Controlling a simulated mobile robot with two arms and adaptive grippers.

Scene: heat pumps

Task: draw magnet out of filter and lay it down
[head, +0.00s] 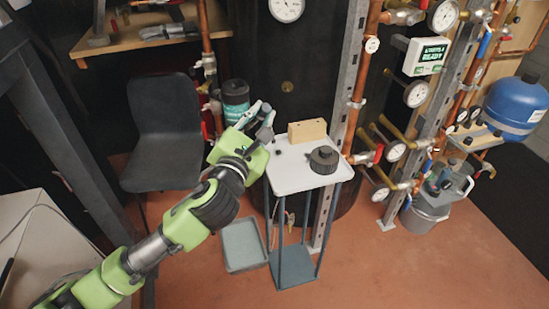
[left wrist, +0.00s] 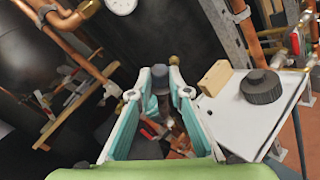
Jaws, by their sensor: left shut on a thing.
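My left gripper (head: 262,117) is raised at the left edge of a small white-topped stand (head: 293,181). In the left wrist view its fingers (left wrist: 157,92) are shut on a dark grey, round-topped piece (left wrist: 159,76), which seems to be the magnet. Its lower part is hard to make out between the fingers. A dark canister with a teal band (head: 235,98), probably the filter, stands just behind the gripper in the head view. The gripper partly covers it, so I cannot tell whether the magnet is still inside. My right gripper is not in view.
On the stand are a wooden block (head: 307,131), a black ribbed cap (head: 323,160) and small dark pieces (head: 278,152). Its front left top is clear. A grey tray (head: 244,245) lies on the floor. Copper pipes (head: 366,62) rise behind; a dark chair (head: 163,130) stands left.

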